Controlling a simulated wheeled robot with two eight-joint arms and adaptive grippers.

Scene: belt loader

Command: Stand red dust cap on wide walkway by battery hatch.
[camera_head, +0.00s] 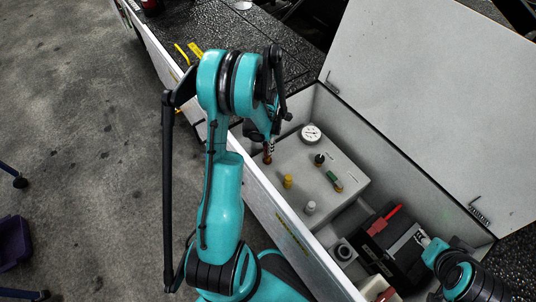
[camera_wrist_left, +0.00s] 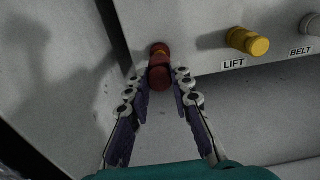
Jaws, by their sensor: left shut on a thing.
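The red dust cap (camera_wrist_left: 159,76) sits at the face of a light grey panel block, left of the yellow LIFT knob. My left gripper (camera_wrist_left: 160,92) is shut on it, one finger on each side. In the head view the cap (camera_head: 267,158) shows below the left gripper (camera_head: 268,147), inside the open bay. Whether the cap is still seated on the panel is unclear. A dark, rough walkway (camera_head: 203,24) runs along the top of the machine. I cannot tell which part is the battery hatch. My right arm is at the lower right; its fingers are too unclear to judge.
A large white lid (camera_head: 425,85) stands open behind the bay. The panel block holds a gauge (camera_head: 311,134), a yellow knob (camera_head: 288,181) and several other knobs. A black battery-like box (camera_head: 403,252) with a red part lies to the right. Yellow pieces (camera_head: 195,50) lie on the walkway.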

